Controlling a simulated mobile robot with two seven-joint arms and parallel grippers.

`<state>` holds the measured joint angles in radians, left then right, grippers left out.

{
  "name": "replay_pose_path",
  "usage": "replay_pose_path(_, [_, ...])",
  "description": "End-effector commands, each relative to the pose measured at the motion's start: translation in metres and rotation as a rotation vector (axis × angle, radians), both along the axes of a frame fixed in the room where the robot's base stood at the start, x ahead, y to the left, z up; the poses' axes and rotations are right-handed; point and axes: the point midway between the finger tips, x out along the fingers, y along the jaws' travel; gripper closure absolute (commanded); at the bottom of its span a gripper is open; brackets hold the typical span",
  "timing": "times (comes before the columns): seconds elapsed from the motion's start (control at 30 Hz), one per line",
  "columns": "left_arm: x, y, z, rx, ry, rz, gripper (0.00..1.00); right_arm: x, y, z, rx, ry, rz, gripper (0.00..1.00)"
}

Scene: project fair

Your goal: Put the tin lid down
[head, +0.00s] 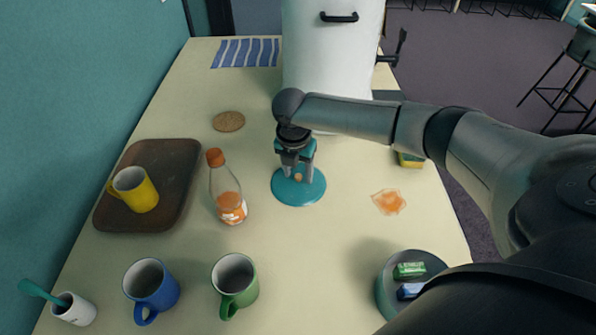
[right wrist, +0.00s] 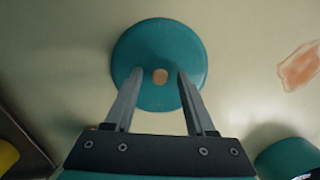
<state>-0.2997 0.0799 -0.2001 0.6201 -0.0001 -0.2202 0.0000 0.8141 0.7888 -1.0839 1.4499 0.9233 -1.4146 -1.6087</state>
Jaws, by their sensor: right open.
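The tin lid (head: 312,193) is a round teal disc with a small tan knob, lying flat on the table near its middle. It also shows in the right wrist view (right wrist: 160,40). My right gripper (head: 297,172) is directly over the lid and open. In the right wrist view its fingers (right wrist: 160,74) stand on either side of the knob, with a gap on each side. A round teal tin (head: 381,294) holds a green and a blue packet at the lower right, partly hidden by my arm. My left gripper is out of view.
An orange-capped bottle (head: 224,190) stands left of the lid. A cork coaster (head: 229,121), a large white urn (head: 330,70) and an orange stain (head: 389,201) are nearby. A brown tray (head: 180,165) holds a yellow mug. Blue (head: 160,290) and green (head: 245,285) mugs stand in front.

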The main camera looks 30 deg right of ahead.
Motion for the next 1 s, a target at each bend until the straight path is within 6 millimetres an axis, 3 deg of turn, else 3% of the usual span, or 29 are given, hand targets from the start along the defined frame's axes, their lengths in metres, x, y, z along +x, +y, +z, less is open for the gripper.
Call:
replay_pose_path(0.6, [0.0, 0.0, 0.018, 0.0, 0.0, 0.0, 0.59, -0.008, 0.013, 0.108, 0.001, -0.003, 0.0, 0.45])
replay_pose_path(1.0, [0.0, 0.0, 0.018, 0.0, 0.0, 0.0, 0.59, -0.01, 0.015, 0.12, 0.001, -0.001, -0.001, 0.45])
